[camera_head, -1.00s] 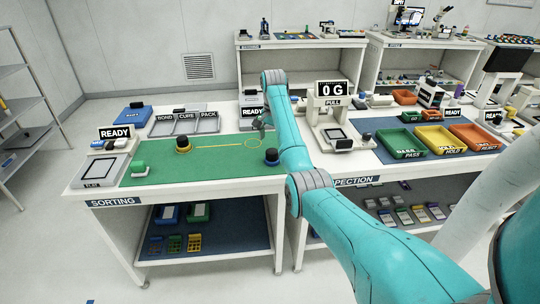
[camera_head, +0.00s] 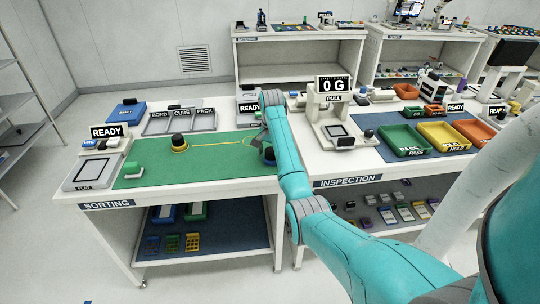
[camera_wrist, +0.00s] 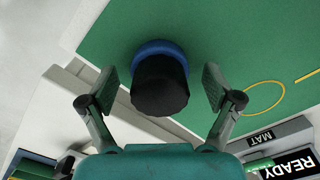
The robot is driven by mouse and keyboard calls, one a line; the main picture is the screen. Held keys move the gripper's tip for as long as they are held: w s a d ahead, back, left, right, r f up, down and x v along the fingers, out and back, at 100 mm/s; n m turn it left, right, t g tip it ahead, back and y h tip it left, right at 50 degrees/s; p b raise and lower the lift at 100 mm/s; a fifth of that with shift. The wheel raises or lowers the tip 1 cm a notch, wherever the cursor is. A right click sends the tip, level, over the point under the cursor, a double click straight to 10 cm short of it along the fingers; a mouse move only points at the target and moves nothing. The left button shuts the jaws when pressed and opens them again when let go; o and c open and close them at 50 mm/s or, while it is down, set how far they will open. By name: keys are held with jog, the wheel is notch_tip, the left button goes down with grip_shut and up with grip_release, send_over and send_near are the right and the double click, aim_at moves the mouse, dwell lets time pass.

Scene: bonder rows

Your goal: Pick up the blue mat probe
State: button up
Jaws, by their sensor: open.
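The blue mat probe, with a blue base and a black top, stands on the green mat (camera_head: 205,170). In the wrist view the probe (camera_wrist: 160,80) is between the two fingers of my gripper (camera_wrist: 160,92). The fingers are open, with a gap on each side of the black top. In the head view the probe (camera_head: 269,154) is partly hidden behind my arm, and my gripper is mostly hidden there. The green mat also shows in the wrist view (camera_wrist: 220,35).
A grey MAT block (camera_wrist: 275,138) and a READY sign (camera_wrist: 292,165) show lower right in the wrist view. The pull gauge (camera_head: 334,110) stands right of my arm.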

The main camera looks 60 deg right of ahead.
jog(key=c, duration=1.6)
jog(key=shift+o, duration=0.2)
jog(key=shift+r, duration=0.1)
